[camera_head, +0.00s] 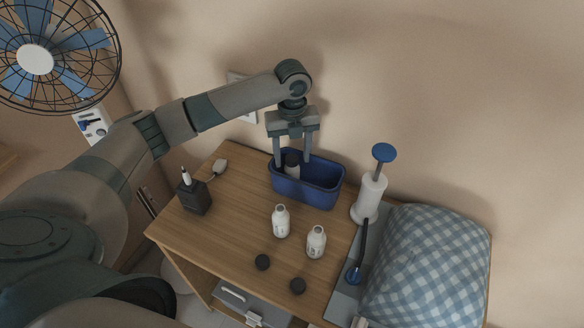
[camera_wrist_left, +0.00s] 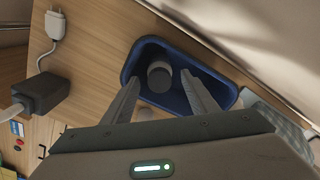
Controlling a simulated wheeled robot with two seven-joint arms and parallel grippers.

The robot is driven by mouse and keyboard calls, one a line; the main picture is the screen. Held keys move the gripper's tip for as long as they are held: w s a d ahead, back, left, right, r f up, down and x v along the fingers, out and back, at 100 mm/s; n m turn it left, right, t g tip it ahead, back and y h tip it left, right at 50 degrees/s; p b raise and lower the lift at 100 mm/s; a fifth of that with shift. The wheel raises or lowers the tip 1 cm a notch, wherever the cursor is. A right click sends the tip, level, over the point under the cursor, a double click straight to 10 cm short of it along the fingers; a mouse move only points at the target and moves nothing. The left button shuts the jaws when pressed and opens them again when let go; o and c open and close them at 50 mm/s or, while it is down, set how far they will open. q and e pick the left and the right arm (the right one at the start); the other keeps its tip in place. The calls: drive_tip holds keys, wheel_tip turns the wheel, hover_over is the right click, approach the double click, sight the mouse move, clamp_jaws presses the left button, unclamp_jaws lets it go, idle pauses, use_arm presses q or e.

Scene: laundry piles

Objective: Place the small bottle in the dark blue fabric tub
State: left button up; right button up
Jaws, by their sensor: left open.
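The dark blue fabric tub (camera_head: 318,194) stands at the back of the wooden table, and it also shows in the wrist view (camera_wrist_left: 220,92). A small bottle (camera_head: 291,167) with a dark grey top is inside the tub's left end; it also shows in the wrist view (camera_wrist_left: 158,78), where its base is hidden. My left gripper (camera_head: 292,160) points down over that end of the tub. Its fingers (camera_wrist_left: 160,85) are open, one on each side of the bottle, with visible gaps between them and it. My right gripper is not in view.
A black box (camera_head: 194,197) with a plug (camera_head: 220,166) is left.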

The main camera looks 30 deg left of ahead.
use_arm(q)
wheel_tip(320, 180, up, 6)
drive_tip(key=shift+f+b, duration=0.2)
drive_tip(key=shift+b, duration=0.4)
